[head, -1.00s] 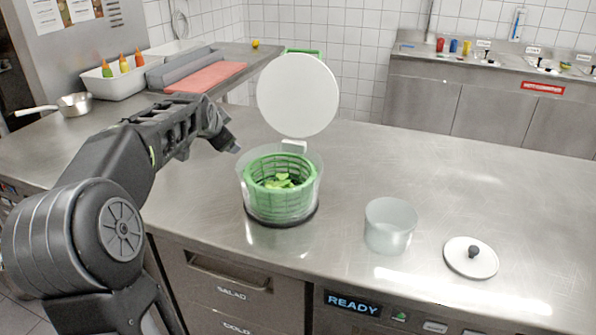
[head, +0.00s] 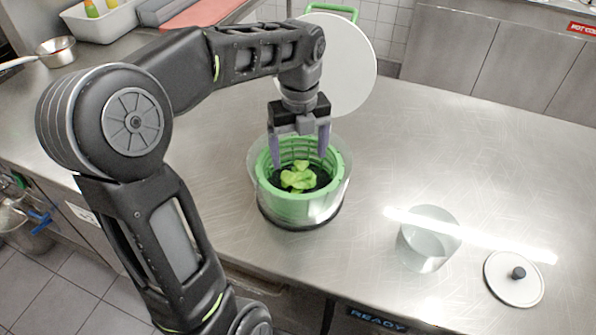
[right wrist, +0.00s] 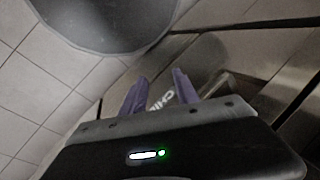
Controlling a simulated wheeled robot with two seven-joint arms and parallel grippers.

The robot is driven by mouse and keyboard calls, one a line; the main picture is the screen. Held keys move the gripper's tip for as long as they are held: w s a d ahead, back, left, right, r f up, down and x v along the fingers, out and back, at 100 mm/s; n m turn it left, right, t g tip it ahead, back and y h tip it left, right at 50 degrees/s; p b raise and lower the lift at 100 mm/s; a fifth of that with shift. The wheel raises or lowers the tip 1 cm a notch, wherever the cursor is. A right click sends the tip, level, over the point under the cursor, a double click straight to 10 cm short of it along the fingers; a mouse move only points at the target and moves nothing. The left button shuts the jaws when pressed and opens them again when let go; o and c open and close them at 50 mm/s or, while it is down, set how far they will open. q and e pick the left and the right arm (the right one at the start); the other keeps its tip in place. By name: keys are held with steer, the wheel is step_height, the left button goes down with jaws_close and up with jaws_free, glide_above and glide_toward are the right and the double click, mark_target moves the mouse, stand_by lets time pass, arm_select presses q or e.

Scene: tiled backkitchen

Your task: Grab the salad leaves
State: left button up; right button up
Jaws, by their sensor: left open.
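The salad leaves (head: 298,177) are a small bright green heap inside the green basket (head: 325,205) of a clear salad spinner on the steel counter. The spinner's round white lid (head: 350,65) stands open behind it. My left gripper (head: 300,160) points down over the basket. Its purple fingers are spread on either side above the leaves, and it is open and empty. My right gripper (right wrist: 158,88) shows only in the right wrist view, over the floor and a cabinet front. Its two purple fingers are apart with nothing between them.
A clear empty bowl (head: 428,240) and a round white lid with a black knob (head: 513,278) lie to the right on the counter. A white bin with bottles (head: 100,22) and a pan (head: 55,50) are at the back left.

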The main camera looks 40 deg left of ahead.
mark_target(300, 172)
arm_select(q)
steer(key=shift+f, duration=0.1)
steer(key=shift+w+a+f, duration=0.1)
steer(key=shift+f, duration=1.15)
steer(key=shift+w+f+p, duration=0.1)
steer(key=shift+f+p, duration=0.55)
steer(key=shift+f, duration=1.95)
steer(key=shift+c, duration=0.3)
steer(key=c, duration=1.4)
steer(key=shift+r, duration=0.15)
step_height(300, 172, up, 10)
steer(key=shift+f+b, duration=0.1)
steer(key=shift+b, duration=0.4)
